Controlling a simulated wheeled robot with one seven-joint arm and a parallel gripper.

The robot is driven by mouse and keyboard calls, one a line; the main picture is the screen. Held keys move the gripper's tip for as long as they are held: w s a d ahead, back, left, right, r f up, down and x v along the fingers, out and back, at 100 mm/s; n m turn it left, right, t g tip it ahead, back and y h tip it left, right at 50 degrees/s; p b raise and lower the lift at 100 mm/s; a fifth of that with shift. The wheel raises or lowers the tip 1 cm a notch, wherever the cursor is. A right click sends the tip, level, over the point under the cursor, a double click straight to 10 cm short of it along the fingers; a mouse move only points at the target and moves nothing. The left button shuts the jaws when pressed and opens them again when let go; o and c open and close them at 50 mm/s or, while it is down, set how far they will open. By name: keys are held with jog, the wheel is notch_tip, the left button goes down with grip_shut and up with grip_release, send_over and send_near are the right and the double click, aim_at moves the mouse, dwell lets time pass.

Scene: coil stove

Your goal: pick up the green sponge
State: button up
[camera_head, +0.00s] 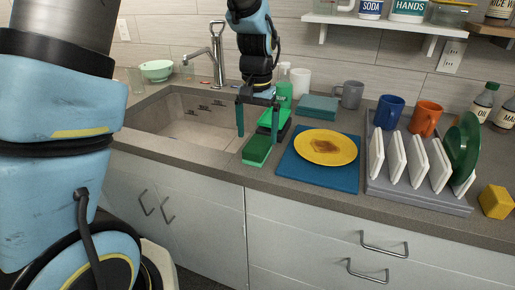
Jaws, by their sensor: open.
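A green block (258,150), which looks like the green sponge, lies on the counter just right of the sink, at the front of a green holder (284,122). I cannot tell clearly where block and holder meet. My gripper (257,133) points down above and behind the block's front part. Its two fingers are spread apart, one towards the left and one towards the right, with nothing seen between them. The right finger overlaps the holder in the picture, so contact is unclear.
A yellow plate (326,147) with a brown stain lies on a blue mat (317,175) to the right. A green soap bottle (284,88), white cup (300,83) and teal cloth (317,106) stand behind. A grey dish rack (415,195) is further right; the sink (185,125) is left.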

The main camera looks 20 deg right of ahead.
aim_at(255, 146)
jog(key=shift+w+a+f+p, duration=0.1)
jog(key=shift+f+p, duration=0.5)
jog(key=shift+f, duration=0.75)
jog(key=shift+w+a+f+p, duration=0.1)
jog(key=shift+f+p, duration=0.45)
jog(key=shift+f, duration=0.8)
jog(key=c, duration=1.4)
jog(key=shift+r+b, duration=1.4)
jog(key=shift+r, duration=3.65)
jog(key=shift+c, duration=0.2)
